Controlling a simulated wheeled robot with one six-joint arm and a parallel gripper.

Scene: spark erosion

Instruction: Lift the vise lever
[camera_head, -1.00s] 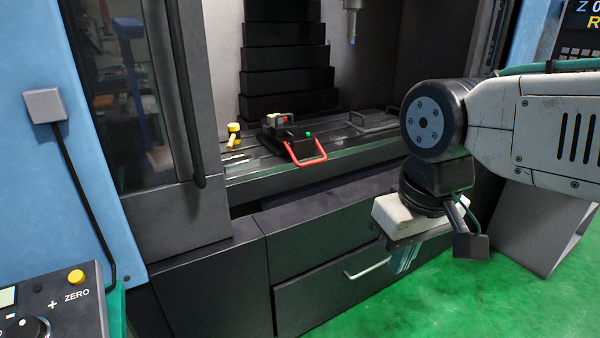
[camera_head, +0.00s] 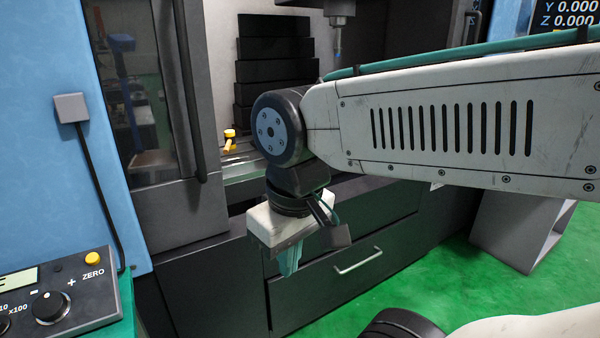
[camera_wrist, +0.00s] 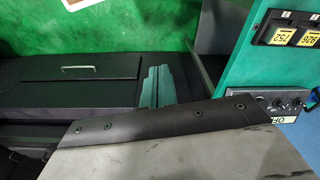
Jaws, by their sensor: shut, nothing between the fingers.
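The vise and its red lever do not show now; my arm covers that part of the machine bed in the head view. My gripper (camera_head: 290,262) hangs fingers-down in front of the machine's lower cabinet, below the level of the bed. Its teal fingers are together and hold nothing. In the wrist view the gripper's fingers (camera_wrist: 155,86) show as ridged teal strips side by side. No vise or lever is visible in the wrist view.
A yellow handled part (camera_head: 229,137) stands on the bed (camera_head: 240,165) left of my arm. A drawer handle (camera_head: 358,260) juts from the black cabinet. A control panel (camera_head: 60,300) stands front left.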

